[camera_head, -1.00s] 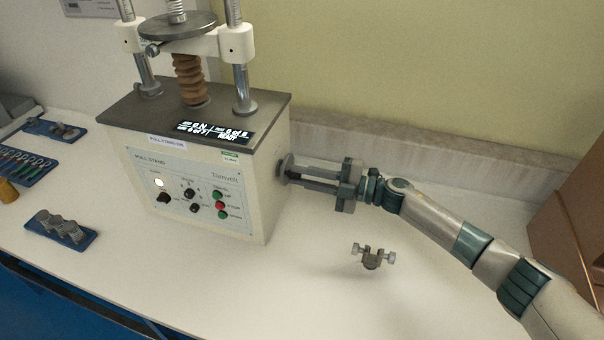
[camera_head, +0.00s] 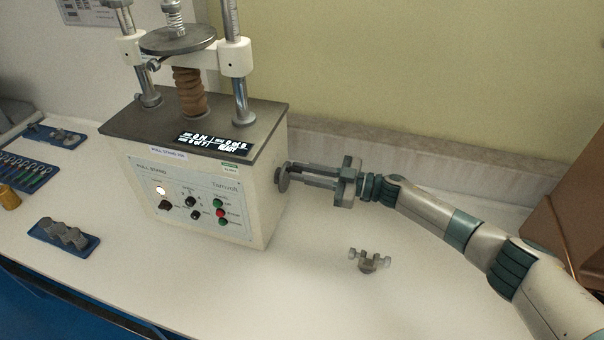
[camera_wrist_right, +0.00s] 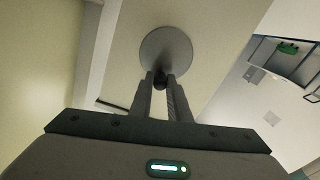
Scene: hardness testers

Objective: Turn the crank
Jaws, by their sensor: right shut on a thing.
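The crank is a round grey disc (camera_head: 281,179) on the right side wall of the white pull stand (camera_head: 267,200). In the right wrist view the disc (camera_wrist_right: 166,48) faces me, with a small dark knob (camera_wrist_right: 160,82) near its lower rim. My right gripper (camera_head: 290,170) reaches in from the right, its fingers roughly level. It is shut on the crank knob; in the wrist view both fingertips (camera_wrist_right: 161,78) flank the knob. In the head view the knob is mostly hidden by the fingers. My left gripper is in neither view.
A small grey clamp piece (camera_head: 369,261) lies on the white bench below my right arm. Blue trays (camera_head: 45,236) with metal parts sit left of the stand. A brown box (camera_head: 575,225) stands at the far right. The wall ledge (camera_head: 420,160) runs behind my arm.

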